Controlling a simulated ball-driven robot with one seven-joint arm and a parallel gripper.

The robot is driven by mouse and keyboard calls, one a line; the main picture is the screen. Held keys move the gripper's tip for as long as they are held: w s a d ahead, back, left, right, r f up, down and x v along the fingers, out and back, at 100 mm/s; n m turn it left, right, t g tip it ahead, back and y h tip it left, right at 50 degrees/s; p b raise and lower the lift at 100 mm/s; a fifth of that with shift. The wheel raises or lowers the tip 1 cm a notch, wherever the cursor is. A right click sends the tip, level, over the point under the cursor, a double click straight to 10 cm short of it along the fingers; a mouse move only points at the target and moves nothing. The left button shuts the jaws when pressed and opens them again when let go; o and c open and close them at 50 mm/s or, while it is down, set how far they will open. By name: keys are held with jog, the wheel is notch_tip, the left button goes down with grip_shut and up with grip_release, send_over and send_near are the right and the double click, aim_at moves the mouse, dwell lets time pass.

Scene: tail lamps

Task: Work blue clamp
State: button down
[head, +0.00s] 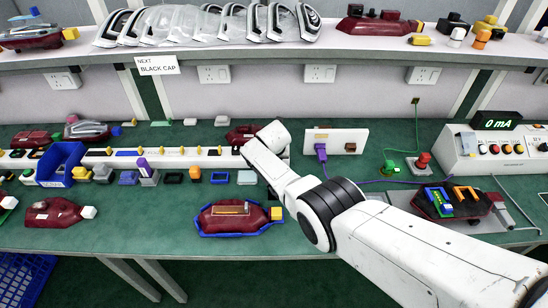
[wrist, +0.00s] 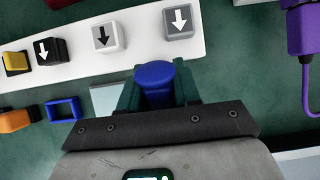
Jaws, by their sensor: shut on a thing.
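The blue clamp (head: 440,198) stands beside an orange clamp (head: 465,193) on a dark fixture holding a dark red lamp (head: 450,205), at the right of the bench. My gripper (wrist: 156,88) is well left of it, by the white strip at the back. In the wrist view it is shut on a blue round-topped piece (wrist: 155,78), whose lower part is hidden. In the head view my arm hides the fingertips and this piece.
The white strip (wrist: 70,22) carries arrow-marked blocks. A purple plug (head: 321,150) sits in a white panel (head: 340,134), with its cable crossing toward the fixture. A red lamp lies in a blue tray (head: 205,233). A meter box (head: 497,160) reads 0 mA.

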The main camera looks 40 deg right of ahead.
dwell(0.5)
jog(key=c, duration=0.9)
grip_release()
jog(key=shift+d, duration=0.1)
jog(key=p+v, duration=0.5)
jog(key=v, duration=0.2)
jog(key=shift+r+p, duration=0.4)
jog(key=shift+r, duration=0.05)
jog(key=shift+v, duration=1.45)
jog(key=shift+f, duration=0.1)
